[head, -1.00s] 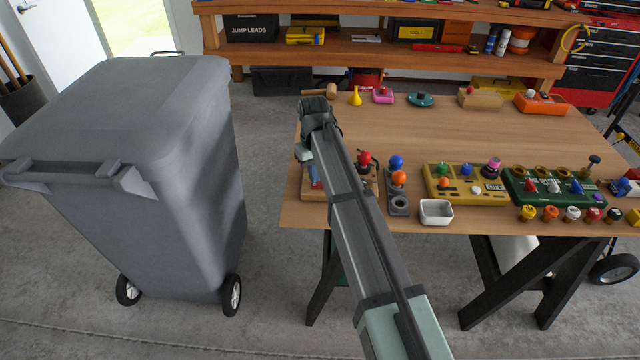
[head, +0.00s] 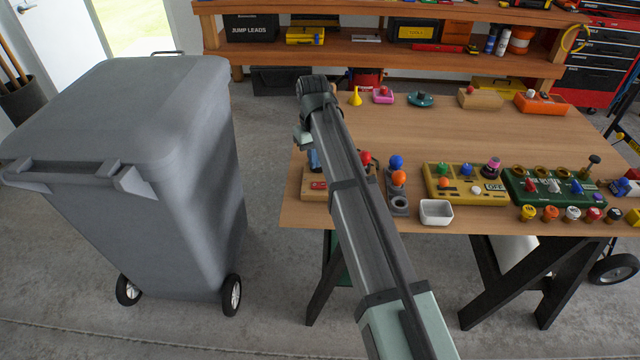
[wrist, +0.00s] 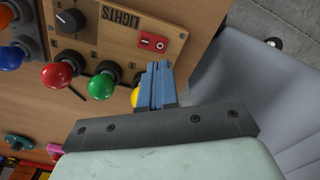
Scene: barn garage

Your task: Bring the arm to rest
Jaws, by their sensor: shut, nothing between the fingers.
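My gripper (wrist: 155,85) shows in the wrist view as two blue fingers pressed together with nothing between them. It is above a wooden control box marked LIGHTS (wrist: 112,35), which carries a black knob, a red switch and red, green and yellow balls. The fingertips overlap the yellow ball (wrist: 134,97) in that view; I cannot tell whether they touch it. In the head view my arm (head: 345,190) reaches over the left end of the workbench (head: 450,130). It hides most of the box there, leaving its red switch (head: 318,185) in sight.
A grey wheeled bin (head: 130,150) stands left of the workbench. Right of my arm are a white tray (head: 436,212), a yellow panel (head: 440,180) and a green panel (head: 530,190). The middle of the benchtop is mostly clear. Shelves (head: 370,65) stand behind.

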